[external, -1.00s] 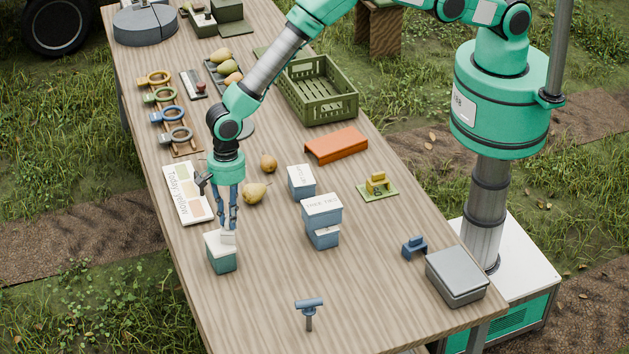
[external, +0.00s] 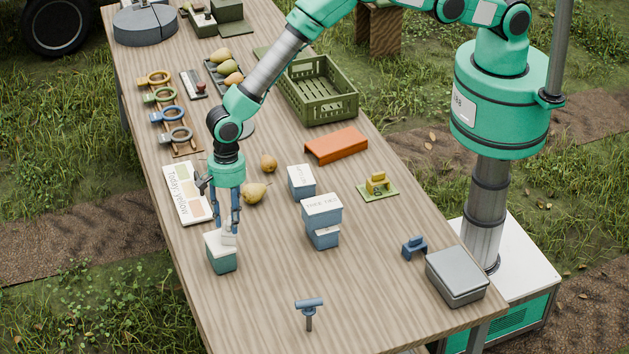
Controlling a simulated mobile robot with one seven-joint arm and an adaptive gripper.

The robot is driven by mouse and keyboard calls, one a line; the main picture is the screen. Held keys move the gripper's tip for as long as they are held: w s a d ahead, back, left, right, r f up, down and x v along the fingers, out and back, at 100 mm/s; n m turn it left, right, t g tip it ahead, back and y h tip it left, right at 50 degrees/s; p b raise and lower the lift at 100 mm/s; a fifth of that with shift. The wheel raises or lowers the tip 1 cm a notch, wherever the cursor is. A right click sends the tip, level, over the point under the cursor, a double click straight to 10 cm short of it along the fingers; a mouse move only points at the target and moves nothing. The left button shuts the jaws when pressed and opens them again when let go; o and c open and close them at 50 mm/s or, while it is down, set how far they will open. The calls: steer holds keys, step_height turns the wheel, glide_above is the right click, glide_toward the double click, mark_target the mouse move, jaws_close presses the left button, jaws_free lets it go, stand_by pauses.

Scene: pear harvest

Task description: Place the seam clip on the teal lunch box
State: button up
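The teal box (external: 222,262) with a white lid stands near the table's left edge; it is the only teal box here. A small pale piece (external: 229,239), perhaps the seam clip, sits on its lid, though its exact shape is too small to tell. My gripper (external: 230,230) points straight down over the box. Its fingers are spread apart on either side of the pale piece. I cannot tell whether a finger still touches it. A blue clip-shaped piece (external: 414,247) lies apart, beside a grey tin (external: 457,277) at the right.
White-lidded blue boxes (external: 322,207) stand at mid-table, one on another. A blue T-shaped piece (external: 309,305) stands in front. An orange tray (external: 337,145) and a green crate (external: 320,92) are farther back.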

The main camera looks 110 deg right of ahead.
steer(key=shift+r, duration=0.15)
step_height(320, 180, up, 12)
steer(key=d+b, duration=0.1)
steer(key=shift+s+d, duration=0.15)
steer(key=shift+s, duration=0.1)
stand_by(0.4)
stand_by(0.7)
